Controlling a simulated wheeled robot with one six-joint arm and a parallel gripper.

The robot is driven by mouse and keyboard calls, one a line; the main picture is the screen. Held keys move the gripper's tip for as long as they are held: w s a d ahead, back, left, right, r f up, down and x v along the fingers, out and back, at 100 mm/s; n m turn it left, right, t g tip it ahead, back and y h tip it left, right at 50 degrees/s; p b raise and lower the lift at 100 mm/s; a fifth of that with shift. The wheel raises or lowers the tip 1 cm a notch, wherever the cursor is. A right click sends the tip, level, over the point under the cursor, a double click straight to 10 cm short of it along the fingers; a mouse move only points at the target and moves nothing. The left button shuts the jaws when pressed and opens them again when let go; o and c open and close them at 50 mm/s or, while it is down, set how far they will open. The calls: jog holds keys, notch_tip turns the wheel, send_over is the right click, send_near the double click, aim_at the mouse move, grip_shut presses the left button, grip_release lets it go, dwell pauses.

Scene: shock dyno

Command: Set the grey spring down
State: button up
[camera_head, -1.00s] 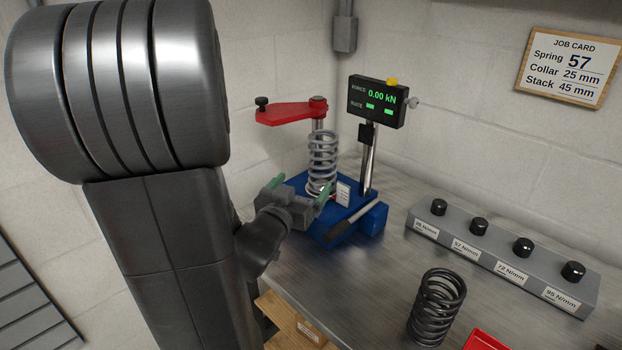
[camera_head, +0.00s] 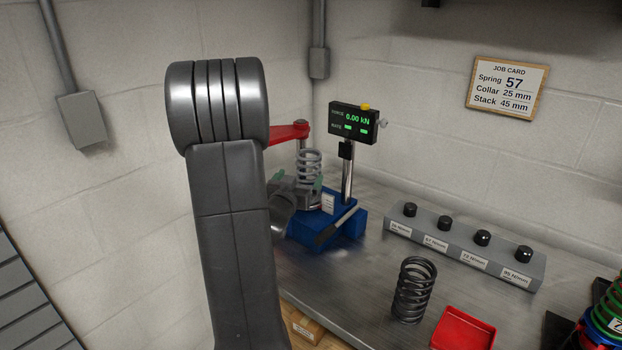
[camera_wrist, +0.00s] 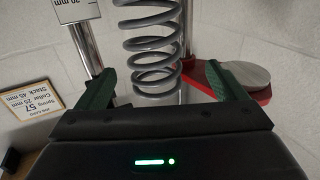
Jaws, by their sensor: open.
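The grey spring (camera_head: 309,164) stands upright on the blue dyno base (camera_head: 350,224), below the red arm (camera_head: 289,133). My gripper (camera_head: 298,181) is low beside the spring, with its green-padded fingers apart. In the wrist view, which looks upside down, the grey coils (camera_wrist: 152,45) show in the gap beyond the open fingers (camera_wrist: 160,88). Neither finger visibly presses on the spring. The spring's lower end is partly hidden by my gripper in the head view.
A black spring (camera_head: 413,290) stands on the bench, near a red tray (camera_head: 463,329). A grey block with several black knobs (camera_head: 462,250) lies along the back. The display (camera_head: 353,122) reads 0.00 kN. A job card (camera_head: 507,87) hangs on the wall.

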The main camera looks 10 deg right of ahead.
aim_at(309, 165)
jog(key=shift+x, duration=0.8)
jog(key=w+d+p, duration=0.2)
jog(key=w, duration=0.1)
jog(key=shift+w+d+r, duration=0.1)
jog(key=shift+d+r, duration=0.25)
jog(key=shift+d, duration=0.05)
jog(key=shift+w+d+f, duration=0.1)
jog(key=shift+w+d, duration=0.15)
jog(key=shift+w, duration=0.25)
jog(key=c, duration=1.8)
jog(key=shift+o, duration=0.2)
